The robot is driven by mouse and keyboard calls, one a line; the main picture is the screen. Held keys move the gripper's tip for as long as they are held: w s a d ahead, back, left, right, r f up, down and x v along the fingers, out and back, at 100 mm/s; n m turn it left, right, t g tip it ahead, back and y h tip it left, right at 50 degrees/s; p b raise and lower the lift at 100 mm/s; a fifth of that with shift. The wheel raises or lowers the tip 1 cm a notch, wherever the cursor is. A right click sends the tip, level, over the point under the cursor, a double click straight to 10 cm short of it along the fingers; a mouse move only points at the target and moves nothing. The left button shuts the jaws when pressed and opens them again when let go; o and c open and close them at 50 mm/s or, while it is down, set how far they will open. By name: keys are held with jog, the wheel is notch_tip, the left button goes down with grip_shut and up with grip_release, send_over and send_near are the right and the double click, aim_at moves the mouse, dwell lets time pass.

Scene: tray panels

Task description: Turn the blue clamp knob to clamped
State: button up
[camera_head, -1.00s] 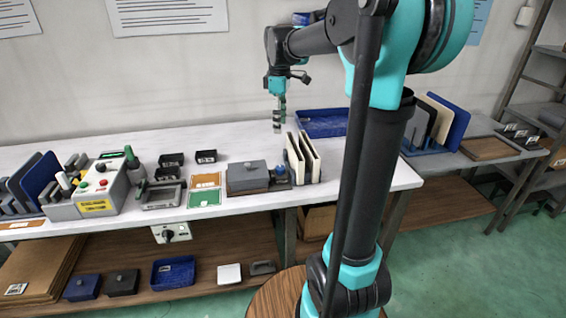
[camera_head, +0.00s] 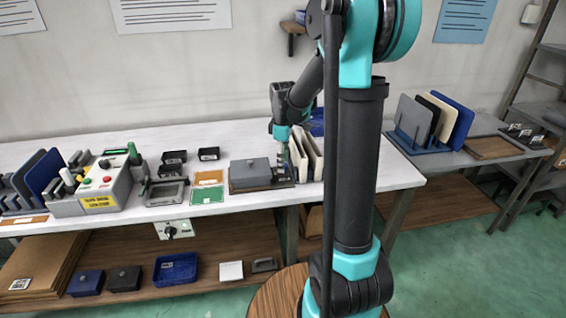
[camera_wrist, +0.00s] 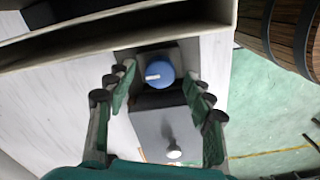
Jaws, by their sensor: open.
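The blue clamp knob (camera_wrist: 158,73) shows in the wrist view with a white mark across its left part. It sits on a dark base beside a grey block with a round knob on top (camera_wrist: 170,130). My gripper (camera_wrist: 160,90) is open, its two green fingers on the left and right of the blue knob, with gaps between. In the head view, my gripper (camera_head: 280,172) is low over the table at the right end of the grey block (camera_head: 250,172). There the blue knob is hidden behind the gripper.
Upright panels (camera_head: 313,157) stand close to the right of my gripper. The table's front edge (camera_head: 250,203) is near the block. A blue tray (camera_head: 318,122) lies behind the panels.

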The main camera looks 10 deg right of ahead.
jog(key=shift+f, duration=0.35)
jog(key=shift+c, duration=0.3)
jog(key=c, duration=1.1)
